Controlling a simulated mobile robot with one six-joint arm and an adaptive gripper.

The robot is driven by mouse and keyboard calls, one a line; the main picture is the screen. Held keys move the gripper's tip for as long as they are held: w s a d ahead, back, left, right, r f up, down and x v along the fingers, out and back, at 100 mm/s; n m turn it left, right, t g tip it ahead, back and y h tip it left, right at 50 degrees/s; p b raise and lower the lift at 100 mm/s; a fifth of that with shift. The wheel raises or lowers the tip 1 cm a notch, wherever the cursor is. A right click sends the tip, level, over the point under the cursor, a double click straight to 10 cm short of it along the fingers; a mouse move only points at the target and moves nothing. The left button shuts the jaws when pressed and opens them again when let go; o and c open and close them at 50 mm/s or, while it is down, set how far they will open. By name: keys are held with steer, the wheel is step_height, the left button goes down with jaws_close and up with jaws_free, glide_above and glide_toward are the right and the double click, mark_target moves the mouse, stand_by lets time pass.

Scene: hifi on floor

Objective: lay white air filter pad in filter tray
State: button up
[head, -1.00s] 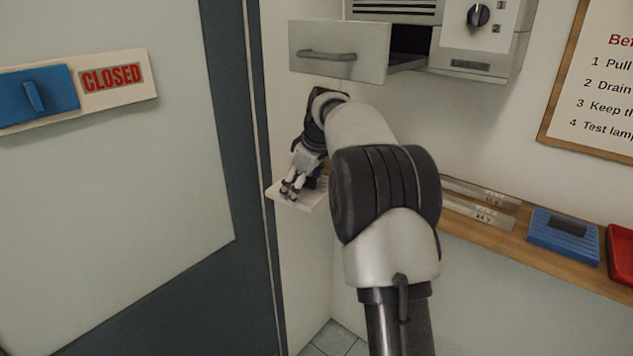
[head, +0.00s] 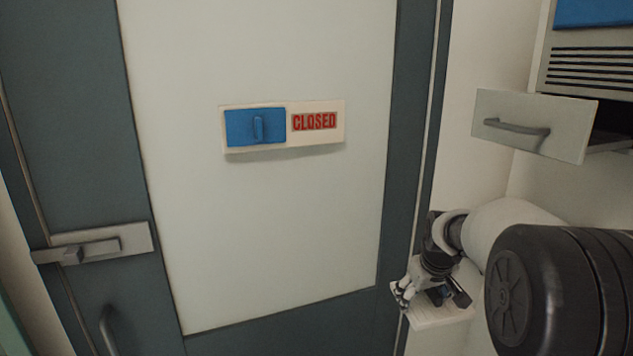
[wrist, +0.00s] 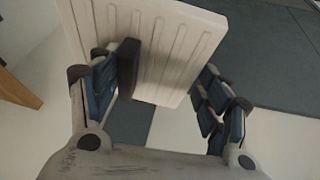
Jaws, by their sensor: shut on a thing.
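The white ribbed air filter pad (head: 440,318) is held low at the right of the head view, below the pulled-out drawer. It also shows large in the wrist view (wrist: 165,38), tilted, with grooves along its face. My gripper (head: 431,292) is shut on the pad; in the wrist view (wrist: 168,76) one finger lies across the pad's face and the other is by its right edge. The filter tray appears to be the pale drawer (head: 540,136) with a grey handle, pulled out from the vented unit at upper right. Its inside is mostly hidden.
A door (head: 290,230) with a blue slider (head: 255,128) beside a red CLOSED sign (head: 314,121) fills the left and middle. A latch (head: 100,245) and a handle are at its left. My arm covers the lower right.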

steer(key=s+a+f+m, duration=0.1)
steer(key=s+a+f, duration=0.4)
steer(key=s, duration=0.4)
steer(key=s+a+f+m+h, duration=0.1)
steer(key=s+a+f, duration=0.4)
steer(key=s+f, duration=0.3)
steer(key=shift+s+a+f, duration=0.3)
steer(key=shift+s+a, duration=0.1)
